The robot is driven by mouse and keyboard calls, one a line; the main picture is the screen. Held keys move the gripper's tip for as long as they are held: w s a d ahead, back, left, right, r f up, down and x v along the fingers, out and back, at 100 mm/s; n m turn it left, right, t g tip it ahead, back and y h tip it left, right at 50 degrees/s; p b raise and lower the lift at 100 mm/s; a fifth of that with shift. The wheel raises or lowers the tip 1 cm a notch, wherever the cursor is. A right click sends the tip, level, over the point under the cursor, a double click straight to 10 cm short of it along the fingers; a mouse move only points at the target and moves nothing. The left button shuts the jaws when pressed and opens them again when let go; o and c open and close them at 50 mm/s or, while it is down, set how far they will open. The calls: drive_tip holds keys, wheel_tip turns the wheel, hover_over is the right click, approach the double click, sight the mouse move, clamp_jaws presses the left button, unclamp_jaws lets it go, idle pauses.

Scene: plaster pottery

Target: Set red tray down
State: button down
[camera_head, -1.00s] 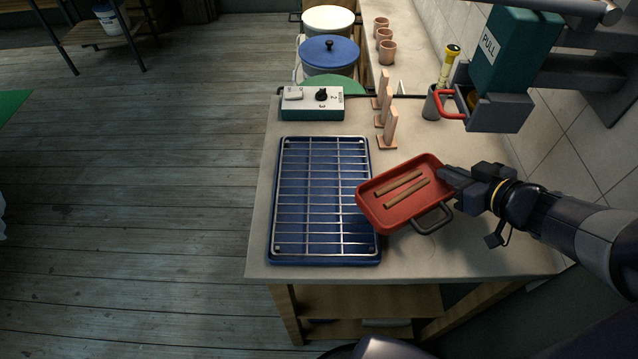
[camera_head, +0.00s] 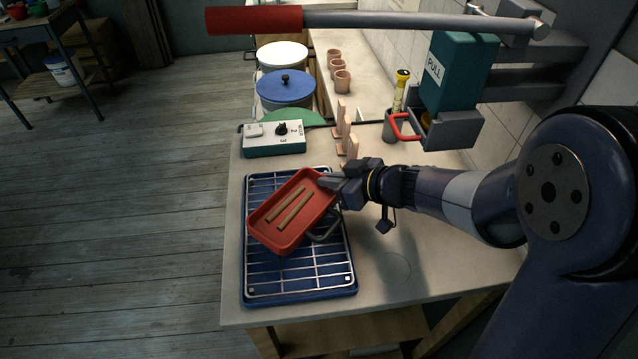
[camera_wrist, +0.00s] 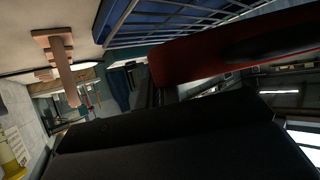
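The red tray (camera_head: 262,232) holds two brown clay sticks (camera_head: 289,206) lying side by side. My gripper (camera_head: 330,184) is shut on the tray's right end, near its corner. The tray is over the blue drying rack (camera_head: 300,286) with metal bars, slightly tilted in the picture; I cannot tell whether its underside touches the bars. In the wrist view the tray's red wall (camera_wrist: 190,55) runs just beyond my dark gripper, and the rack (camera_wrist: 170,22) shows behind it. The fingertips are hidden in the wrist view.
A control box (camera_head: 273,138) with a dial stands behind the rack. Pinkish clay stands (camera_head: 347,146) are close behind my gripper. A teal press (camera_head: 455,75) with a red-gripped lever overhangs the right side. The counter (camera_head: 400,265) right of the rack is clear.

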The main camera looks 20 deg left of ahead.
drive_tip(key=shift+w+a, duration=0.2)
drive_tip(key=shift+a, duration=0.35)
drive_tip(key=shift+w+a, duration=0.15)
drive_tip(key=shift+a, duration=0.4)
drive_tip(key=shift+w+a+f+b, duration=0.1)
drive_tip(key=shift+a+f+b, duration=0.15)
drive_tip(key=shift+f, duration=0.6)
drive_tip(key=shift+a+f+b, duration=0.15)
drive_tip(key=shift+f+b, duration=0.2)
drive_tip(key=shift+f, duration=0.5)
drive_tip(key=shift+f, duration=0.15)
drive_tip(key=c, duration=1.6)
unclamp_jaws()
drive_tip(key=shift+r, duration=0.25)
drive_tip(key=p+v, duration=0.2)
drive_tip(key=v, duration=1)
